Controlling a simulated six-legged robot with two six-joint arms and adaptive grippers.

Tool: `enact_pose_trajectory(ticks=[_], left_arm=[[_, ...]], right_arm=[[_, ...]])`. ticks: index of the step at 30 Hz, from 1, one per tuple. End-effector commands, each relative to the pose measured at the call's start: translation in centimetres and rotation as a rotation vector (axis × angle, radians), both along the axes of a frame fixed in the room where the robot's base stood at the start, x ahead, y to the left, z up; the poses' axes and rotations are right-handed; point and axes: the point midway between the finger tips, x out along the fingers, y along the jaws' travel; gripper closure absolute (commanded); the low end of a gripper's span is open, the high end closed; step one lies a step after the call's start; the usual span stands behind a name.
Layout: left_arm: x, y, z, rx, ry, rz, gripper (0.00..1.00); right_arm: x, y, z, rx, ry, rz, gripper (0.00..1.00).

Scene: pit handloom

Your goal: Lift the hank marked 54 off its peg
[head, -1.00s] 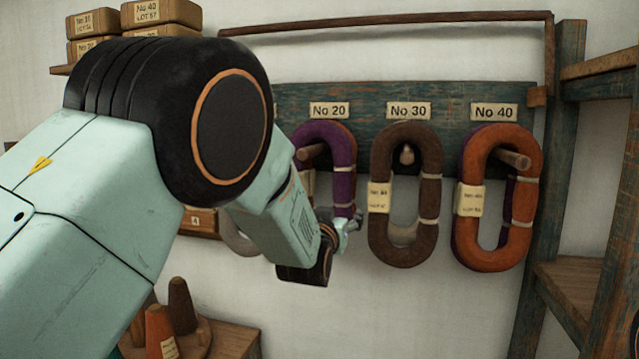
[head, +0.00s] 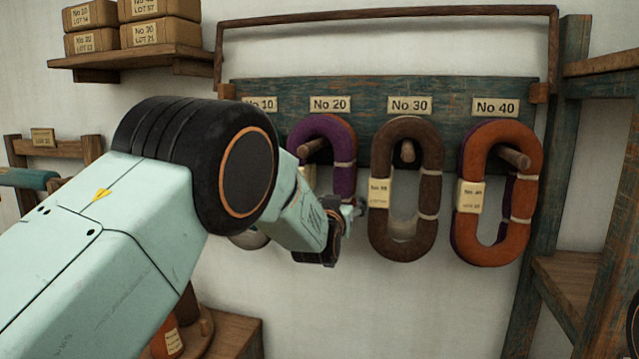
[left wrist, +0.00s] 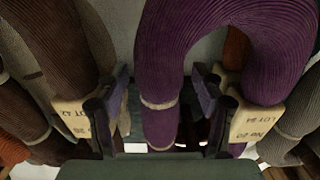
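A purple hank (head: 341,165) hangs on the wooden peg under the No 20 plate. The arm covers its left and lower part in the head view. In the left wrist view the purple hank (left wrist: 190,50) carries a cream tag (left wrist: 258,122) that seems to read No 20, LOT 54; the last digits are small. My left gripper (head: 352,212) is at the hank's lower right strand. In the left wrist view its open fingers (left wrist: 162,115) stand on either side of a tied purple strand, with gaps visible beside it. My right gripper is out of view.
A brown hank (head: 430,185) under No 30 hangs close to the right, and an orange hank (head: 527,190) under No 40 beyond it. A wooden rail (head: 390,16) runs above the pegboard (head: 450,125). A wooden ladder-like frame (head: 560,130) stands at the right.

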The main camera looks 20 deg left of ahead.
Motion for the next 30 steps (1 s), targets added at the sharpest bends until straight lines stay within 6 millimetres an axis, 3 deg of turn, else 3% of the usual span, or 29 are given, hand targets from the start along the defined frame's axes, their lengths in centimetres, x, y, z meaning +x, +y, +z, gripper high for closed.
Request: enact_pose_trajectory(ticks=[20, 30], left_arm=[[-0.03, -0.02, -0.09, 0.0, 0.002, 0.0, 0.93], [-0.02, 0.0, 0.03, 0.0, 0.001, -0.001, 0.94]], right_arm=[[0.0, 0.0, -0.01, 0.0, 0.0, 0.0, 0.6], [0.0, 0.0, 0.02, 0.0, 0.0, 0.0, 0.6]])
